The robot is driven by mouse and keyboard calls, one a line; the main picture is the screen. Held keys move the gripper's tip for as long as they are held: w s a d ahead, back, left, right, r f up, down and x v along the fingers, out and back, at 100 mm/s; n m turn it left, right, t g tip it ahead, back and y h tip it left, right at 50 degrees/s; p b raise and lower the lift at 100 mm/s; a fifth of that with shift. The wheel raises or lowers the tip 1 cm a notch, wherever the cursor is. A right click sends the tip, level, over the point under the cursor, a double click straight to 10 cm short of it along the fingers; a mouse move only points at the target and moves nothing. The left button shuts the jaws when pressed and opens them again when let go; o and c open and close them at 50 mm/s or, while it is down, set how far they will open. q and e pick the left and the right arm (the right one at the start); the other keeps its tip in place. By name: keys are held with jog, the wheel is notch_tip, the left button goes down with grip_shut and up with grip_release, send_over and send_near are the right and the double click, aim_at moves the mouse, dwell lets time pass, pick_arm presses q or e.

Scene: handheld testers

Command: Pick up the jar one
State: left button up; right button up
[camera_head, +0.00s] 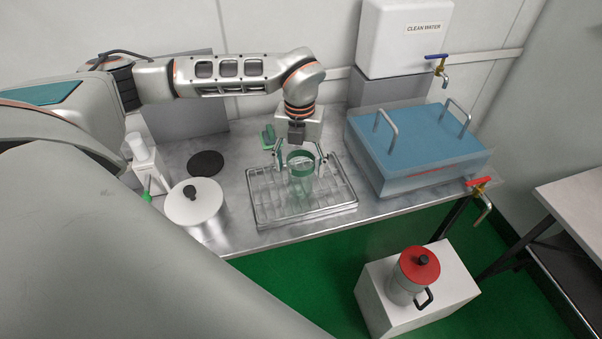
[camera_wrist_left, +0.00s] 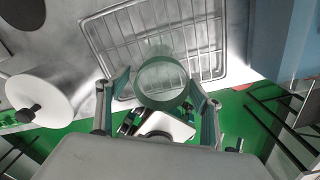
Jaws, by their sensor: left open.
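A clear glass jar with a green rim (camera_head: 301,180) stands on a wire rack (camera_head: 256,208) on the steel table. My left gripper (camera_head: 303,159) is above the rack, pointing down, with its fingers spread on either side of the jar's rim. The left wrist view shows the jar's round green rim (camera_wrist_left: 162,84) between the two open fingers (camera_wrist_left: 160,96). I cannot tell whether either finger touches the glass.
A white lidded pot (camera_head: 195,205) and a black disc (camera_head: 206,163) are left of the rack. A blue-lidded tank (camera_head: 420,145) with handles stands at the right. A red-lidded canister (camera_head: 415,275) is on a lower white block.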

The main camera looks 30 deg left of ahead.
aim_at(301, 181)
pick_arm(q)
jog(key=f, duration=0.7)
jog(key=shift+w+p, duration=0.25)
jog(key=shift+p, duration=0.05)
jog(key=c, duration=1.2)
